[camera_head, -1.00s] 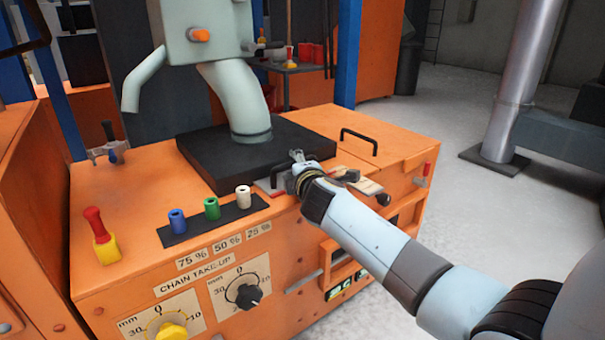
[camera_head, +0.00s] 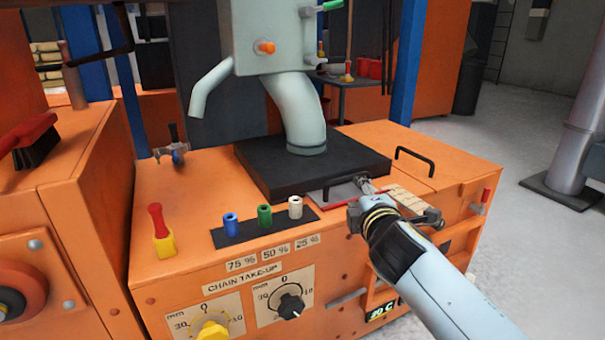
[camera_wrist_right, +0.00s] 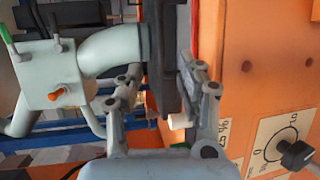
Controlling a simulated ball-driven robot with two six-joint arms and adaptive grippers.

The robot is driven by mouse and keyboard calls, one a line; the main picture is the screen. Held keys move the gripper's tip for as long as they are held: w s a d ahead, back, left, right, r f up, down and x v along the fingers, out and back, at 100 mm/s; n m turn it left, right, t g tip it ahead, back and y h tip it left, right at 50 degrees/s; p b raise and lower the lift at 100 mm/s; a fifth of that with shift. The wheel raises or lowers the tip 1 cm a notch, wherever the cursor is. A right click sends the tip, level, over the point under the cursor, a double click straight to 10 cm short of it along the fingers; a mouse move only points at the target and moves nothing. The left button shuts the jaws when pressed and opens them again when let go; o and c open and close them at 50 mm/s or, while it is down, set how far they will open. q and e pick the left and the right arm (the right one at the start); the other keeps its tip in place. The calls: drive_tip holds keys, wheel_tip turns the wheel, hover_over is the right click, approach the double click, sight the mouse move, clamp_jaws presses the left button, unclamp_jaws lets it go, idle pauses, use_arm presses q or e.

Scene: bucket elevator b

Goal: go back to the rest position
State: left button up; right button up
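My right gripper (camera_head: 364,184) hangs over the front right of the orange cabinet (camera_head: 190,225), near the front edge of the black slab (camera_head: 285,181). In the right wrist view its two fingers (camera_wrist_right: 161,68) are apart with nothing held between them; the slab's edge shows behind the gap. A small dark handle (camera_head: 326,191) on a red-edged plate (camera_head: 341,204) lies just left of the gripper. My left gripper is not in view.
Blue (camera_head: 230,224), green (camera_head: 264,216) and white (camera_head: 295,207) cylinders stand in a row left of the gripper. A grey-green spout (camera_head: 297,115) rises from the slab. A black handle (camera_head: 415,157) is behind right. Open floor (camera_head: 525,140) lies to the right.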

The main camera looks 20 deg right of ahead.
drive_tip(key=s+d+f+m+g, duration=0.2)
drive_tip(key=s+f+m+g, duration=0.4)
drive_tip(key=s+f, duration=1.5)
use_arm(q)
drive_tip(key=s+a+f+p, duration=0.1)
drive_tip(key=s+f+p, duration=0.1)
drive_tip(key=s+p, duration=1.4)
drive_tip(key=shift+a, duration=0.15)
use_arm(e)
drive_tip(key=s+a+f+m+g+y, duration=0.1)
drive_tip(key=s+f+m+g, duration=0.2)
drive_tip(key=s, duration=0.9)
drive_tip(key=s+a+f+m+g+y, duration=0.1)
drive_tip(key=s+f+m+g, duration=0.1)
drive_tip(key=s, duration=1)
drive_tip(key=s+a+f+m+g+y, duration=0.1)
drive_tip(key=s+f+m+g, duration=0.2)
drive_tip(key=s, duration=0.9)
drive_tip(key=shift+s+a+f+m+g+y, duration=0.15)
drive_tip(key=shift+s+f+m+g+y, duration=0.15)
drive_tip(key=shift+f+m+y, duration=0.1)
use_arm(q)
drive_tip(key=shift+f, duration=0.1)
